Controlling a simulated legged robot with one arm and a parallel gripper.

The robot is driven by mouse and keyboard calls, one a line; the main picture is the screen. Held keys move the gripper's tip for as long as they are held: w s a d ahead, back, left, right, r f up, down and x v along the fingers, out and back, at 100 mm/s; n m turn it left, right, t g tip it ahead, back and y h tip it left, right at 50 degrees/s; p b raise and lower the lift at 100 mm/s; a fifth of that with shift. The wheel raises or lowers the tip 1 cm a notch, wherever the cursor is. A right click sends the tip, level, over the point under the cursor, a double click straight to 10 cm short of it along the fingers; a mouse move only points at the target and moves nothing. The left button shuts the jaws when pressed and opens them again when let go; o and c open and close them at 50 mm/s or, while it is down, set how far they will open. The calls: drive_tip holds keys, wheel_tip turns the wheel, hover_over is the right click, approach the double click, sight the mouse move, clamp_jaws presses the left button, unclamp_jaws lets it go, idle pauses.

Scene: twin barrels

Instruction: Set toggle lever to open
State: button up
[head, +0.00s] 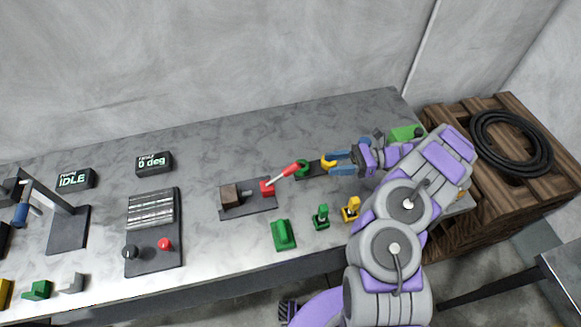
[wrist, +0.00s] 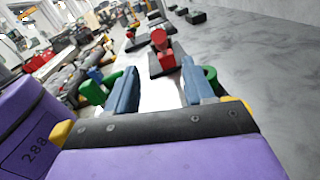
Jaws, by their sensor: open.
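The toggle lever appears to be the red-tipped lever (head: 286,172) with a pale shaft, rising from a red base on a dark plate. In the head view it leans up and right, toward my gripper. In the wrist view a red lever (wrist: 159,40) on a dark base shows ahead, between and beyond my fingers. My gripper (head: 334,163) is to the right of the lever, its blue fingers pointing left. The fingers are apart in the wrist view (wrist: 159,70), with nothing clearly held between them. They do not visibly touch the lever.
A brown block (head: 230,196) shares the lever's plate. A green ring-shaped part (head: 302,168) and a yellow one (head: 328,162) sit near my fingertips. Green (head: 283,235) and yellow (head: 351,208) pieces stand nearer the front edge. A wooden crate (head: 480,195) with a coiled hose is right.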

sight(285, 169)
drive_tip(key=a, duration=0.5)
drive_tip(key=s+a+b, duration=0.1)
drive_tip(key=a, duration=0.4)
drive_tip(key=s+a+b, duration=0.1)
drive_tip(key=a, duration=0.4)
drive_tip(key=shift+s+a, duration=0.1)
drive_tip(key=shift+s, duration=0.05)
drive_tip(key=shift+d, duration=0.2)
drive_tip(key=shift+c, duration=0.5)
drive_tip(key=shift+d, duration=0.25)
drive_tip(key=c, duration=0.3)
drive_tip(key=shift+a, duration=0.1)
clamp_jaws()
